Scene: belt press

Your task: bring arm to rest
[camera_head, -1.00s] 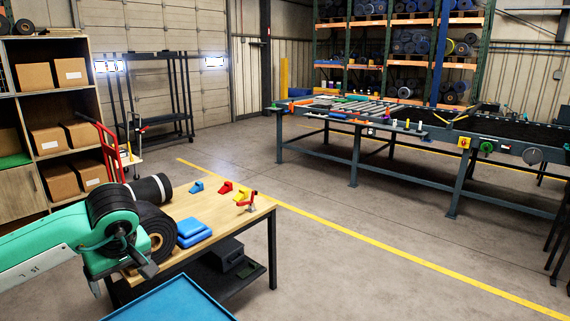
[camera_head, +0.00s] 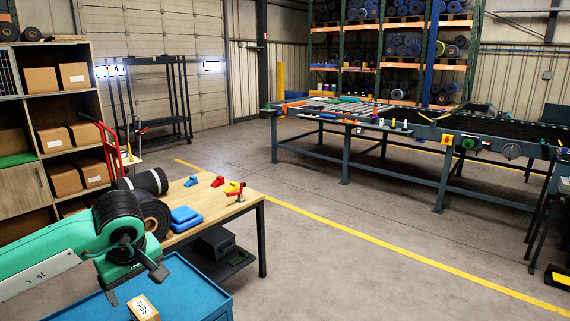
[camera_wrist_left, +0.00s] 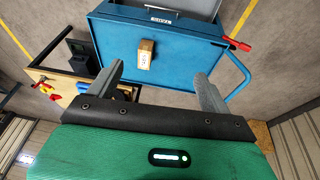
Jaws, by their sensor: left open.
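My left arm comes in from the left, and its green and black left gripper (camera_head: 133,283) hangs over the blue cart (camera_head: 204,291). In the left wrist view the two grey fingers of this gripper (camera_wrist_left: 160,74) stand wide apart with nothing held between them. My right gripper is in neither view.
A wooden workbench (camera_head: 222,207) beside the arm carries black rolls (camera_head: 152,217), blue folded pieces (camera_head: 184,218) and small coloured parts. Shelves with cartons (camera_head: 40,80) stand at left. A long belt-press table (camera_head: 348,134) stands at the back right. Open floor lies between.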

